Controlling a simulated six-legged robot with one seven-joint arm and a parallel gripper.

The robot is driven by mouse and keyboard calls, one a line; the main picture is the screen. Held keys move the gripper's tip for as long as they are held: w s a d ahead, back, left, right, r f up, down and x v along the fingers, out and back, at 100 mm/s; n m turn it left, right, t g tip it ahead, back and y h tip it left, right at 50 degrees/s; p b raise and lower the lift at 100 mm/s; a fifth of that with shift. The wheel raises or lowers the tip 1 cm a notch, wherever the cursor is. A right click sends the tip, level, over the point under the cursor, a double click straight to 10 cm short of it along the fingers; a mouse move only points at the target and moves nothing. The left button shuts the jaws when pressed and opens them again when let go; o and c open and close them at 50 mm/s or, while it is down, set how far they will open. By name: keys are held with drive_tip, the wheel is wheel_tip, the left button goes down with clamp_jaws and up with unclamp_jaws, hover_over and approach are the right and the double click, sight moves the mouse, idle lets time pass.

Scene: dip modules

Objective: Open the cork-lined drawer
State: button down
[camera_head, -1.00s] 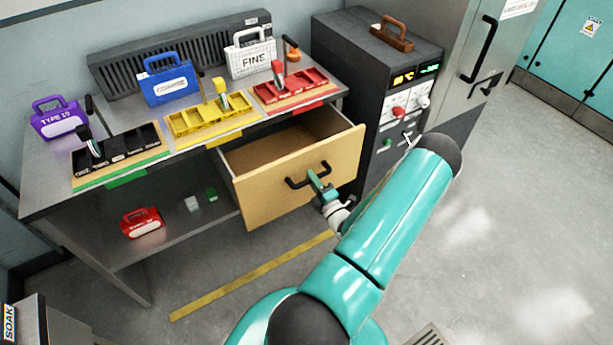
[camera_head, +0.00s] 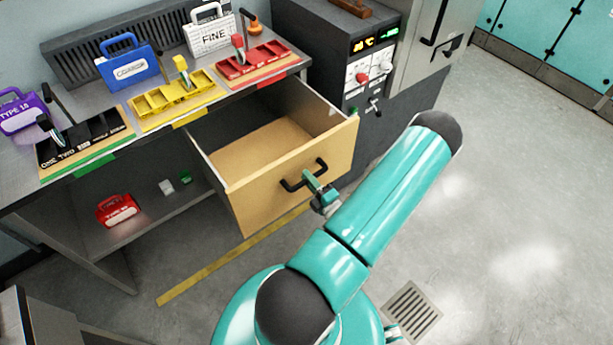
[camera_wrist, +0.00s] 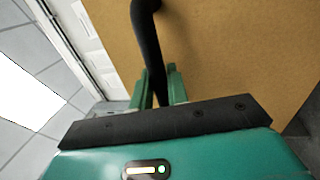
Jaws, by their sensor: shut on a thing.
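The wooden drawer (camera_head: 290,196) is pulled out from under the bench. Its inside shows a bare tan, cork-coloured floor (camera_head: 262,150) and looks empty. A black bar handle (camera_head: 291,184) is on its front.
Black, yellow (camera_head: 175,100) and red (camera_head: 250,62) trays stand on the bench with purple, blue and white cases. A red case (camera_head: 118,210) sits on the lower shelf. A dark cabinet (camera_head: 335,50) stands right of the drawer. The floor at the right is clear.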

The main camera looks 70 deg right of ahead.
drive_tip(key=c, duration=1.4)
unclamp_jaws()
drive_tip(key=shift+c, duration=0.2)
drive_tip(key=v, duration=1.4)
